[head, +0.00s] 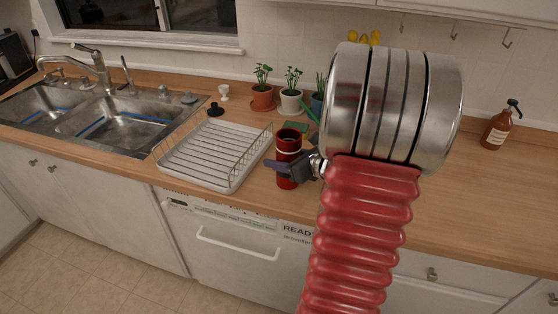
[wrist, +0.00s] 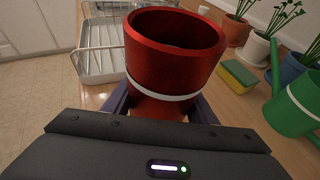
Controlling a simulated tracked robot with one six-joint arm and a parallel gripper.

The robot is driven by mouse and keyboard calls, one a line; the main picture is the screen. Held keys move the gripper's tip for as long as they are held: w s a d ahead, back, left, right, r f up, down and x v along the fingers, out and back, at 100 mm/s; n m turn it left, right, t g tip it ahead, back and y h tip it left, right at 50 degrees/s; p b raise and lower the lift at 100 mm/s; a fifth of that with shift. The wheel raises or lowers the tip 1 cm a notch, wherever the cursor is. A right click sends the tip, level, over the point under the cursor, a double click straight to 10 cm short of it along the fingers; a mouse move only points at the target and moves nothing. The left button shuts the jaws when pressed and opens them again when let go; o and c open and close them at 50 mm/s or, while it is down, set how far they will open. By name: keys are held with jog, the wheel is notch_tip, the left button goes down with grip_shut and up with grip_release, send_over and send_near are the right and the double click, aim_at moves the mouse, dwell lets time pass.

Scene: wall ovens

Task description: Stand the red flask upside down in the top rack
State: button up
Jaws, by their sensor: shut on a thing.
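My gripper (head: 290,168) is shut on the red flask (head: 288,152), with its dark fingers around the flask's lower body. The flask is upright, its open dark mouth up, with a white band around it. In the wrist view the flask (wrist: 175,60) fills the top middle, and my gripper (wrist: 165,105) holds it below the band. I cannot tell whether its base touches the counter. A white dishwasher (head: 235,235) with a bar handle is shut under the counter, so any rack inside is hidden. An empty wire dish rack (head: 205,165) stands on the counter left of the flask.
Potted plants (head: 290,98), a green sponge (head: 297,127) and a green watering can (wrist: 295,110) stand behind the flask. A sink (head: 125,120) is at left, and a brown soap bottle (head: 500,127) at right. The right counter is mostly clear.

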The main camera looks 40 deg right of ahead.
jog(key=shift+f, duration=0.25)
jog(key=o, duration=1.5)
jog(key=shift+c, duration=0.2)
jog(key=shift+f, duration=0.1)
jog(key=shift+s, duration=0.1)
jog(key=v, duration=1.3)
jog(key=shift+s+r, duration=0.2)
jog(key=shift+r, duration=0.05)
jog(key=shift+o, duration=0.2)
jog(key=shift+a, duration=0.1)
